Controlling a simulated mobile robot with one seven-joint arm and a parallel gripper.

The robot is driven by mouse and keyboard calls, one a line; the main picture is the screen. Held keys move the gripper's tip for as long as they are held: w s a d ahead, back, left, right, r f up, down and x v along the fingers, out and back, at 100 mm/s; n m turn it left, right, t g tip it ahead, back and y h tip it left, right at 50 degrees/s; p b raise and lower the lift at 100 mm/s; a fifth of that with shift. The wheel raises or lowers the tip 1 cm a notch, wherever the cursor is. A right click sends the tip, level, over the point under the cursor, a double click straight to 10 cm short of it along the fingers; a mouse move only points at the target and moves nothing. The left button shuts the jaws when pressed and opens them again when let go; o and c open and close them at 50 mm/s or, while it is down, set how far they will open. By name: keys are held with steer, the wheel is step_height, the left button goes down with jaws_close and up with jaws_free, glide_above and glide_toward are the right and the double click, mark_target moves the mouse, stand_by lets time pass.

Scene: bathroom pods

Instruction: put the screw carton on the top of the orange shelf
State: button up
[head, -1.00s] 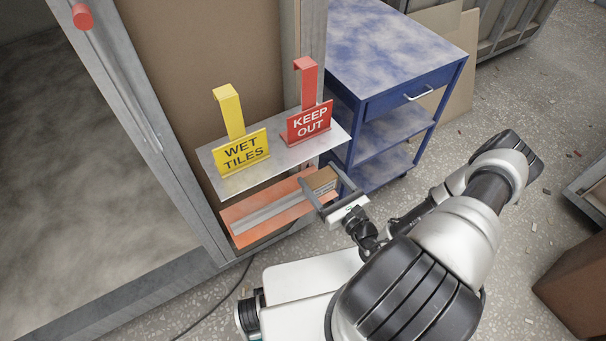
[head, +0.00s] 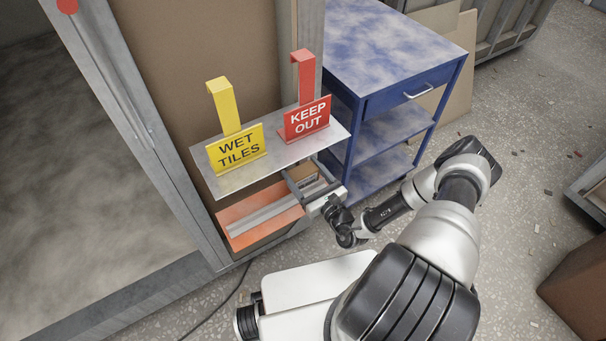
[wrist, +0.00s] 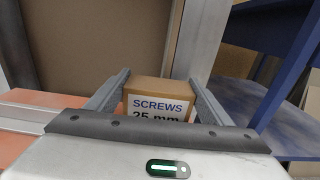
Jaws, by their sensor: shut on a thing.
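The screw carton (wrist: 159,98) is a small brown box with a white label reading "SCREWS 25 mm" in the wrist view. My gripper (wrist: 158,90) is shut on it, one finger along each side. In the head view the carton (head: 302,172) shows between the fingers of my gripper (head: 308,180), at the right end of the orange shelf (head: 240,212). The grey upper shelf partly covers it from above. I cannot tell whether the carton touches the orange surface. The orange shelf also shows at the left of the wrist view (wrist: 50,98).
A grey shelf (head: 235,184) above the orange one carries a yellow "WET TILES" sign (head: 236,150) and a red "KEEP OUT" sign (head: 306,118). A blue cart (head: 385,55) stands close to the right. A grey strip (head: 262,214) runs along the orange shelf.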

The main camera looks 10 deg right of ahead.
steer(key=o, duration=1.4)
steer(key=shift+f, duration=0.2)
steer(key=shift+o, duration=0.2)
steer(key=p+v, duration=0.1)
steer(key=v, duration=1.1)
steer(key=shift+p, duration=0.4)
steer(key=shift+r, duration=0.1)
